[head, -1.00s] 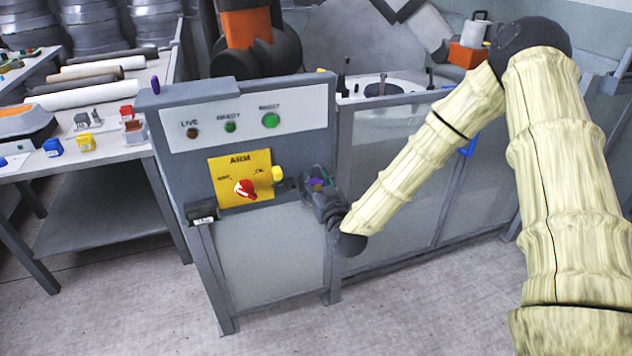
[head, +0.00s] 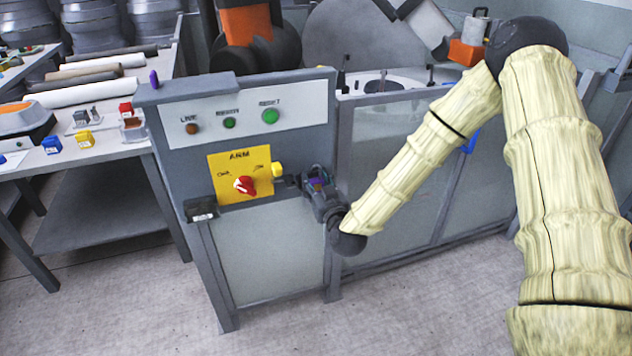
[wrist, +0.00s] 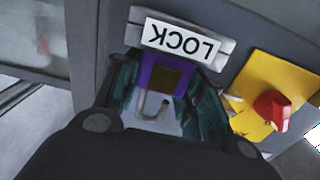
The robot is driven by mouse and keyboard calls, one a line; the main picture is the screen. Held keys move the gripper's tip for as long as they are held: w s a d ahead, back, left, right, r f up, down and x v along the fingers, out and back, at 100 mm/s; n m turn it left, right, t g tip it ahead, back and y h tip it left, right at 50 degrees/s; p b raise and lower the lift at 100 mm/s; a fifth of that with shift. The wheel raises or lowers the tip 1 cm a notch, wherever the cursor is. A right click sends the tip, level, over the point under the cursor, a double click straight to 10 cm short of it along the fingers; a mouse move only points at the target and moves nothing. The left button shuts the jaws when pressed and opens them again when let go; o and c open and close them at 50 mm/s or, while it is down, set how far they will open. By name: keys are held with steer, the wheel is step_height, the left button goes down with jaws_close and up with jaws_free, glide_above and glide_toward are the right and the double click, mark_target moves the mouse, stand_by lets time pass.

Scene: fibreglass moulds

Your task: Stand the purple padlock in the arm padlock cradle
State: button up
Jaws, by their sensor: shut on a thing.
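My gripper (head: 312,184) is at the right of the yellow panel on the grey cabinet. In the wrist view it is shut on the purple padlock (wrist: 147,73), with one teal finger on each side of the body. The padlock's silver shackle (wrist: 152,106) points toward the wrist camera. A grey cradle with a white LOCK label (wrist: 181,39), upside down in this view, is right beyond the padlock. The label and fingers hide the seating, so I cannot tell whether the padlock rests in the cradle. In the head view the padlock is only a small purple patch (head: 318,184).
The yellow ARM panel (head: 226,164) has a red switch (head: 244,185) and a yellow block (head: 277,169) at its right. A dark labelled box (head: 201,209) is at the panel's lower left. Floor in front is clear.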

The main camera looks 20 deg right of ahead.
steer(key=o, duration=1.2)
steer(key=shift+c, duration=0.2)
steer(key=shift+s, duration=0.1)
steer(key=s, duration=1.1)
steer(key=shift+s+d, duration=0.25)
steer(key=shift+s, duration=0.15)
